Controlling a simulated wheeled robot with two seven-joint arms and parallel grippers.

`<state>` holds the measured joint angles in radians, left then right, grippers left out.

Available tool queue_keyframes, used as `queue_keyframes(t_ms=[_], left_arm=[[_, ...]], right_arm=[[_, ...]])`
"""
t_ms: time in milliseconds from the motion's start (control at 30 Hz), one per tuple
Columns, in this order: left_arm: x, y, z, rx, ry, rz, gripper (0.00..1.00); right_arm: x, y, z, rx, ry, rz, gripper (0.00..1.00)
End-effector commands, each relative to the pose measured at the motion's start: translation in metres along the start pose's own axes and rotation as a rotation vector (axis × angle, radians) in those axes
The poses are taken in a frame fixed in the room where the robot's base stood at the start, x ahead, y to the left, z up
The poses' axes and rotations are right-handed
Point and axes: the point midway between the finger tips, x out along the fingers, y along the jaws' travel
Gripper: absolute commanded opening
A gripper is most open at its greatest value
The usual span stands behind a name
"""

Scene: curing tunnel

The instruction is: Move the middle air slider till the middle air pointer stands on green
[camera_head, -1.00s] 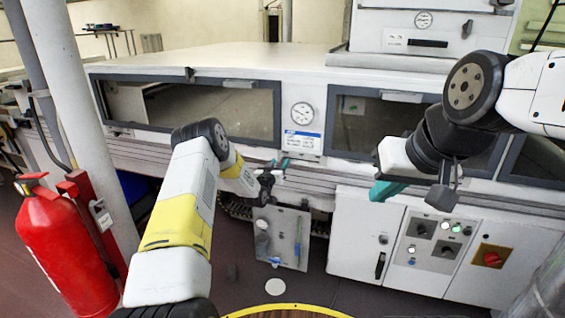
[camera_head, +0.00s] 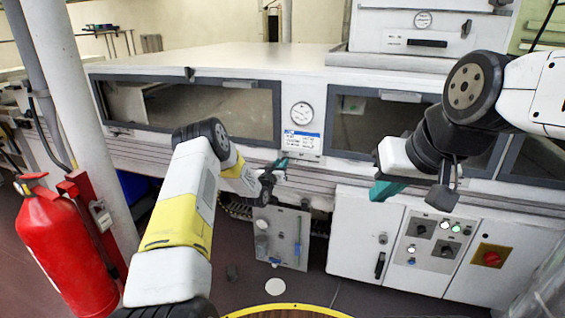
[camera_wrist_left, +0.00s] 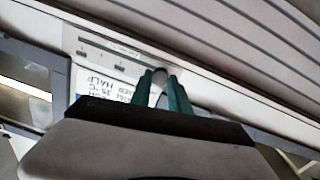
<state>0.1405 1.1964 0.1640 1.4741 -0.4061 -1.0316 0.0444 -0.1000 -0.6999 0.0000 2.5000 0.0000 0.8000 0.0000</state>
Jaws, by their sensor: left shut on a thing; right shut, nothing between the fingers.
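My left gripper (camera_head: 281,163) reaches the front of the white tunnel, just below the blue-and-white label (camera_head: 301,140) and the round dial (camera_head: 303,113). In the left wrist view its teal fingers (camera_wrist_left: 160,88) are shut on a small rounded grey knob (camera_wrist_left: 159,74), which I take for the middle air slider. The knob stands at the end of a pale panel (camera_wrist_left: 100,46) with a slot and small dark marks. I cannot make out a pointer or a green mark. My right gripper (camera_head: 386,190) is shut and empty, in front of the tunnel's right side.
Dark-framed windows (camera_head: 190,108) flank the dial. Below stand a white cabinet (camera_head: 365,238) and a control panel (camera_head: 433,240) with knobs and lamps. A grey board (camera_head: 282,236) hangs under my left wrist. A red extinguisher (camera_head: 65,245) and a white post (camera_head: 85,120) stand at left.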

Motion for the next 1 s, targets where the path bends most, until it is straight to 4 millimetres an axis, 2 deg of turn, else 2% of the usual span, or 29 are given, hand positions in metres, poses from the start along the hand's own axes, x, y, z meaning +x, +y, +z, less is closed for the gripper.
queue_keyframes(t_ms=[33,800,933,1000], left_arm=[[-0.002,-0.016,-0.001,0.004,0.002,-0.025,0.0],[-0.002,-0.016,-0.003,0.005,0.004,-0.025,0.0],[-0.001,-0.009,-0.002,0.004,0.005,-0.024,0.0],[-0.001,0.001,0.0,0.004,0.005,-0.022,0.0]], right_arm=[[0.0,0.0,0.0,0.0,0.0,0.0,0.0],[0.0,0.0,0.0,0.0,0.0,0.0,0.0],[0.0,0.0,0.0,0.0,0.0,0.0,0.0],[0.0,0.0,0.0,0.0,0.0,0.0,0.0]])
